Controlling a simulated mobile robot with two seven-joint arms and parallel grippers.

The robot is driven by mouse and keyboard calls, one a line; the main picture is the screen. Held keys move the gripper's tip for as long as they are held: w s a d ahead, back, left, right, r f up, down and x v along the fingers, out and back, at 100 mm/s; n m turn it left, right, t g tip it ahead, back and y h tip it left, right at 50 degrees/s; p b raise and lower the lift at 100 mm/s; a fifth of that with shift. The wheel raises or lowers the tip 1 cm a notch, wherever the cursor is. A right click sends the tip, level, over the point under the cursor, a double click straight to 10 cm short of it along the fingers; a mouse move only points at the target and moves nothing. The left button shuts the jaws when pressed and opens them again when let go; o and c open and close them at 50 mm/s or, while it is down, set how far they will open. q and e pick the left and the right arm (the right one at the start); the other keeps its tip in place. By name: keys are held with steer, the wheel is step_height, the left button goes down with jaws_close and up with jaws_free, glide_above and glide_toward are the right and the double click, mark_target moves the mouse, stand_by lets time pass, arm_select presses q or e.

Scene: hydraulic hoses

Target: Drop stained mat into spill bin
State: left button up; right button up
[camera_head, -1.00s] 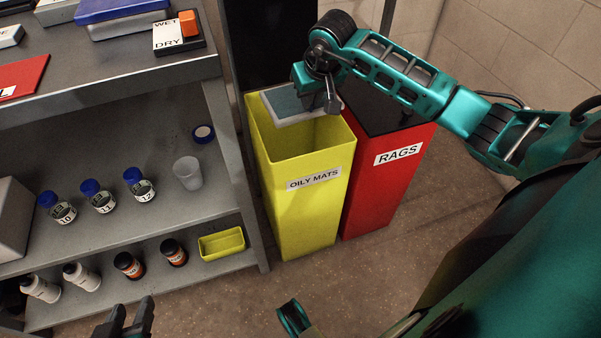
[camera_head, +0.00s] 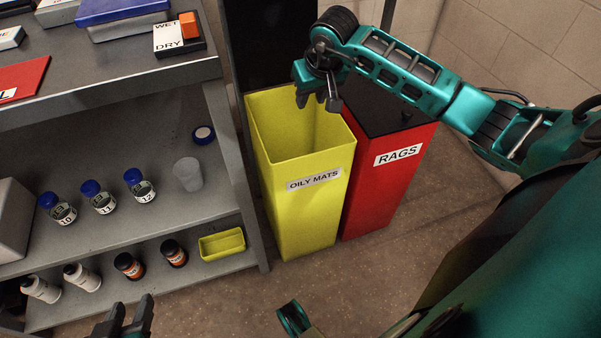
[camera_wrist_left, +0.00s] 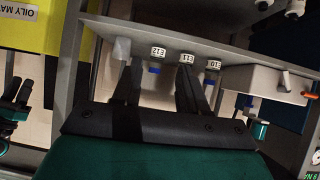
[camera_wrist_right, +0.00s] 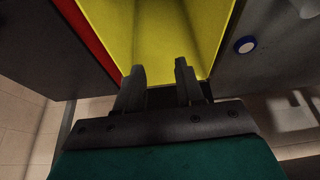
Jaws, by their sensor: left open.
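The yellow bin (camera_head: 308,212) labelled OILY MATS stands on the floor to the right of the shelf. Its top is open and its visible inner walls are bare. My right gripper (camera_head: 318,101) is open and empty above the bin's back right rim. In the right wrist view its fingers (camera_wrist_right: 160,68) are apart, with the bin's yellow inside (camera_wrist_right: 158,35) beyond them. The stained mat is not visible in any view now; the bin's bottom is hidden. My left gripper (camera_head: 132,308) is open and empty at the bottom left, in front of the shelf.
A red RAGS bin (camera_head: 388,185) stands close against the yellow bin's right side. The grey shelf (camera_head: 110,235) holds blue-capped jars (camera_head: 97,197), a clear cup (camera_head: 188,173), bottles and a small yellow tray (camera_head: 222,244). The floor in front of the bins is open.

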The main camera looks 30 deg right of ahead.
steer(key=p+v, duration=0.2)
steer(key=v, duration=0.9)
steer(key=shift+r+p, duration=0.3)
steer(key=shift+r, duration=0.1)
steer(key=shift+s+a, duration=0.1)
steer(key=shift+a, duration=0.05)
